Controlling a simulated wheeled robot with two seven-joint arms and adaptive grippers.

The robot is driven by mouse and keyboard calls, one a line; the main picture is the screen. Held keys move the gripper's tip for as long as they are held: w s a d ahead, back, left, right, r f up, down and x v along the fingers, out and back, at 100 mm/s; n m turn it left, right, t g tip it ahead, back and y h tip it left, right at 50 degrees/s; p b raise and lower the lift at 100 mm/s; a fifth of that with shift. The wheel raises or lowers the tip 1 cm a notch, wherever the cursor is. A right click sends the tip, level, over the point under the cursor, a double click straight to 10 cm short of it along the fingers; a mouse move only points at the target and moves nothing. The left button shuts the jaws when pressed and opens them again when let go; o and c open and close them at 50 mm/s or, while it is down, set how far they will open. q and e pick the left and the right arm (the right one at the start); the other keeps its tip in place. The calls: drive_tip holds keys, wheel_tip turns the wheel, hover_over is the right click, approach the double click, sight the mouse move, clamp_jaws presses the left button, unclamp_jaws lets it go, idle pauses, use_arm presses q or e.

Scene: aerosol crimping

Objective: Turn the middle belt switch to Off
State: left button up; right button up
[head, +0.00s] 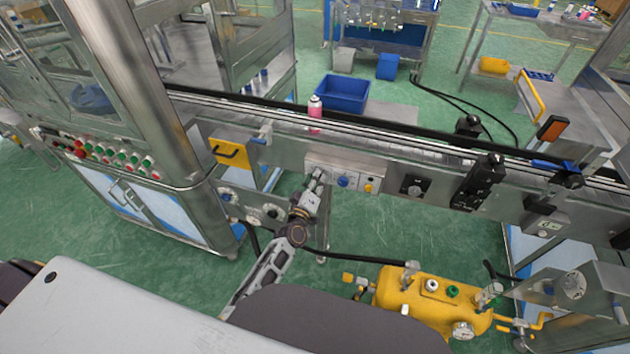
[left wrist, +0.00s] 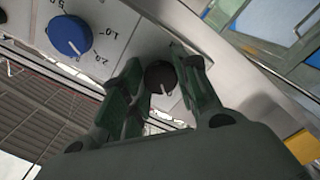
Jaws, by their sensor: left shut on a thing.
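The control panel (head: 335,178) is a pale plate on the front of the conveyor. In the left wrist view, a round black switch knob (left wrist: 159,75) with a white pointer mark sits on this panel (left wrist: 118,40). My left gripper (head: 319,177) reaches up to the panel's left part and hides the knob in the head view. In the left wrist view, the fingers of my left gripper (left wrist: 160,82) stand on both sides of the black knob, shut on it. The pointer mark faces the gripper's palm. The labels beside the knob cannot be read. My right gripper is out of view.
A blue dial (head: 343,181) with a number scale sits right of the black knob. Another black knob (head: 413,187) is farther right. A pink can (head: 315,113) stands on the belt. A yellow tank (head: 430,296) stands on the floor below right.

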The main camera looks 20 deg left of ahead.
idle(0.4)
use_arm(q)
drive_tip(key=o, duration=1)
drive_tip(key=shift+s+a, duration=0.15)
drive_tip(key=shift+s, duration=2.85)
drive_tip(key=shift+s+a, duration=0.1)
drive_tip(key=shift+s, duration=2.9)
